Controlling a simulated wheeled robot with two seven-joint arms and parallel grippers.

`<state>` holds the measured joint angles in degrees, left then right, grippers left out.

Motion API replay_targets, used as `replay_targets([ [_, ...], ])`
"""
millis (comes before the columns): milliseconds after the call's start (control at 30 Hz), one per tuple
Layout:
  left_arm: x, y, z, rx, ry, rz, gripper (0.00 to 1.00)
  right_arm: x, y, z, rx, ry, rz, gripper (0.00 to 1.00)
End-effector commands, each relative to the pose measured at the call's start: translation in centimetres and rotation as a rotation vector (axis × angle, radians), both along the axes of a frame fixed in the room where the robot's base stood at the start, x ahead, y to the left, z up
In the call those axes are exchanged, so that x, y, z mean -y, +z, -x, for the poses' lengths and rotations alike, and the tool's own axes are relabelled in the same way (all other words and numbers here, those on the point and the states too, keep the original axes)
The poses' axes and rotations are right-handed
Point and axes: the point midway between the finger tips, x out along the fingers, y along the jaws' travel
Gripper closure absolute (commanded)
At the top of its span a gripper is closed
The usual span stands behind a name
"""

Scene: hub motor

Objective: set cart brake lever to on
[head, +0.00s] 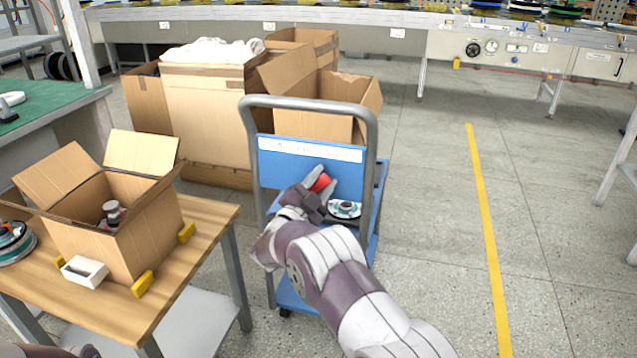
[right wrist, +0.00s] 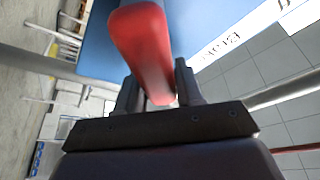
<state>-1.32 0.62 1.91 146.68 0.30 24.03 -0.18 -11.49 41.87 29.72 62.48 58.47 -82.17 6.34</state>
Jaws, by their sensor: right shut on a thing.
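The blue cart (head: 283,158) with a grey tubular handle stands in the middle of the head view. A white label strip (head: 310,149) runs along its blue panel, and part of its lettering shows in the right wrist view. The red brake lever (head: 320,183) is on the panel below the strip. My right gripper (head: 318,190) is at the lever, and in the right wrist view its two dark fingers (right wrist: 160,92) are shut on the red lever (right wrist: 145,45). The lever's pivot is hidden. My left gripper is not seen.
A hub motor part (head: 344,209) lies on the cart's shelf beside my right gripper. A wooden table (head: 205,222) with an open cardboard box (head: 150,225) stands at left. Large cartons (head: 205,115) stand behind the cart. The floor right of the cart, with a yellow line (head: 487,230), is clear.

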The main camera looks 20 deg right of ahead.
Motion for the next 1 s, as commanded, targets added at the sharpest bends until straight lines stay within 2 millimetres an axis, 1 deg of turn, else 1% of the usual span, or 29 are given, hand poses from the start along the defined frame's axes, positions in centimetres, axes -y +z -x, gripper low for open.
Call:
replay_targets([
  [67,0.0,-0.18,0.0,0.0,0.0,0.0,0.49,0.04,-0.26,0.04,0.006,0.0,-0.014,1.0],
  [600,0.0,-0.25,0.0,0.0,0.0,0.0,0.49,0.12,-0.33,0.09,0.019,0.001,-0.035,1.0],
  [633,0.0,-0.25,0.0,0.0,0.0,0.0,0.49,0.12,-0.35,0.1,0.019,0.001,-0.035,0.6],
  [700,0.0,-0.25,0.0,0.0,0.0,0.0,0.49,0.12,-0.33,0.09,0.019,0.001,-0.034,0.43],
  [1000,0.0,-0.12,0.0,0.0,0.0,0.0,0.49,-0.04,-0.24,0.2,0.02,0.001,-0.033,0.43],
])
